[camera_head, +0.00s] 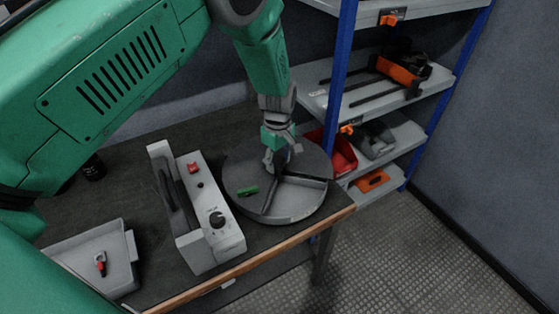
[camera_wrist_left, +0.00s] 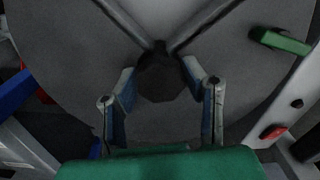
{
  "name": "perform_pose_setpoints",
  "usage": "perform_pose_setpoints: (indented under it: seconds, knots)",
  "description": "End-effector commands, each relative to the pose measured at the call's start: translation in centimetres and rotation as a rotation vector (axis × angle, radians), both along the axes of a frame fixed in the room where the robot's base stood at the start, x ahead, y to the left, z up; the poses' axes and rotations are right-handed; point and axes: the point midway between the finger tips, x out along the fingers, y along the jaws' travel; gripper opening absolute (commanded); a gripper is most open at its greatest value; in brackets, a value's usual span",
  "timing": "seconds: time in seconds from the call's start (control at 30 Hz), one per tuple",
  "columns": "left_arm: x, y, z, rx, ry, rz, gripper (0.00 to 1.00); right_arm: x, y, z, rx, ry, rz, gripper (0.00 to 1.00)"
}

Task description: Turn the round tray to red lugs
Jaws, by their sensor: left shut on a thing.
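The round tray (camera_head: 291,212) is grey and lies flat on the dark table, with dark dividers splitting it into compartments. A dark round knob stands at its centre (camera_wrist_left: 161,78) in the left wrist view. My left gripper (camera_head: 280,165) comes down from above and is shut on the knob, with one finger on each side of it. A green piece (camera_head: 248,191) lies in the tray's left compartment, and it also shows in the left wrist view (camera_wrist_left: 280,41). No red lugs show in the tray compartments that I can see. My right gripper is not in view.
A grey device (camera_head: 208,235) with a black knob and a red switch stands just left of the tray. A grey bin (camera_head: 88,262) holds a small red and black item. A blue-posted shelf (camera_head: 338,75) with tools and a red bin (camera_head: 341,158) stands close behind right.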

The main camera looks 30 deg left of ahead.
Motion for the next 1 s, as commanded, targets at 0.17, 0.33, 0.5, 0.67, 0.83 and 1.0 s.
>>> perform_pose_setpoints:
  seconds: [0.17,0.33,0.5,0.67,0.83,1.0]
  knots:
    - [0.8,0.4,0.8,0.007,-0.021,0.001,0.59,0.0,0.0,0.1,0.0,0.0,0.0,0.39]
    - [0.7,0.3,0.5,0.004,-0.012,0.0,0.59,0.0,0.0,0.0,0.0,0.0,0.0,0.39]
    - [0.7,0.2,1.1,0.004,-0.011,0.0,0.59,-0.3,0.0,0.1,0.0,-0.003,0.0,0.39]
    - [0.7,0.2,3.8,0.003,-0.015,0.0,0.59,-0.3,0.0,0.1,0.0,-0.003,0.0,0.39]
    - [0.7,0.3,7.6,0.004,-0.015,0.0,0.59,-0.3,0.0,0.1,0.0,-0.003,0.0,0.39]
    - [0.7,0.3,10.5,0.005,-0.016,0.0,0.59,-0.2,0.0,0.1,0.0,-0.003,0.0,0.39]
